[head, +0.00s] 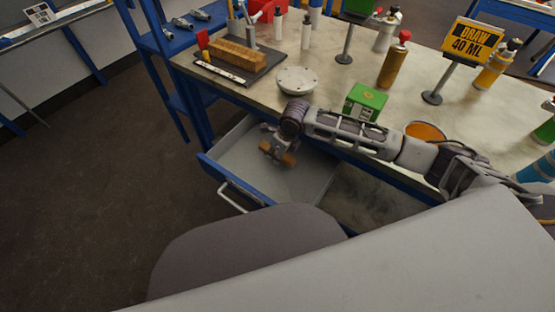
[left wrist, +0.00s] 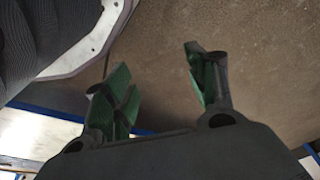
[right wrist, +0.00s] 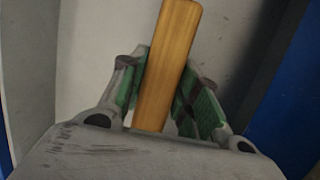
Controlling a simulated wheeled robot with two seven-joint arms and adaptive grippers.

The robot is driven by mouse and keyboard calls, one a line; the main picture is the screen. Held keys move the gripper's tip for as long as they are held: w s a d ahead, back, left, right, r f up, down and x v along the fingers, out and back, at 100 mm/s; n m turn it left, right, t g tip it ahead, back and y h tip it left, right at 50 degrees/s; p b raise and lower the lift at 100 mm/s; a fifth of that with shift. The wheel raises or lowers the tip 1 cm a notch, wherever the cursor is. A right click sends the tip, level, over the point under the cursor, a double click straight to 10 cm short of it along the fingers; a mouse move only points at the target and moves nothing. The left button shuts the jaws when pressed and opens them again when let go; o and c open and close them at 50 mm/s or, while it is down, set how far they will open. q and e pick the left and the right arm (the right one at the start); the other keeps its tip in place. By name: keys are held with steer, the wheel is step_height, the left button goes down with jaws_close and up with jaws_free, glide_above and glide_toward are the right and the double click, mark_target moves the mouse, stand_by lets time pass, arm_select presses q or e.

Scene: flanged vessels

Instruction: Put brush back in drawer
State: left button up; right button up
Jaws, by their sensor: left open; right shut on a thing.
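The brush shows as an orange-brown wooden piece (right wrist: 167,65) in the right wrist view, between the green-padded fingers of my right gripper (right wrist: 160,95). The gripper is shut on it. In the head view the brush (head: 288,159) is small beneath my right gripper (head: 277,153), over the open drawer (head: 233,163). I cannot tell whether it touches the drawer floor. The drawer is grey inside with a blue front and a pale handle. My left gripper (left wrist: 158,85) is open and empty in the left wrist view, with bare floor beyond it. It is not in the head view.
The workbench (head: 310,100) above the drawer holds a green box (head: 364,102), a round white flange (head: 297,80), a wooden block (head: 239,53), an amber bottle (head: 393,65), an orange-filled dish (head: 425,131) and a yellow sign (head: 472,42). Floor is clear at the left.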

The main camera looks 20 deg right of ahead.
steer(key=shift+f, duration=0.5)
steer(key=shift+f+b, duration=0.35)
steer(key=shift+f, duration=0.55)
arm_select(q)
steer(key=shift+d+r, duration=0.15)
steer(key=shift+r, duration=0.7)
steer(key=shift+d+r, duration=0.15)
steer(key=shift+r, duration=0.7)
arm_select(e)
steer(key=shift+f, duration=0.7)
steer(key=shift+f, duration=0.1)
steer(key=o, duration=1)
arm_select(q)
steer(key=shift+f, duration=0.1)
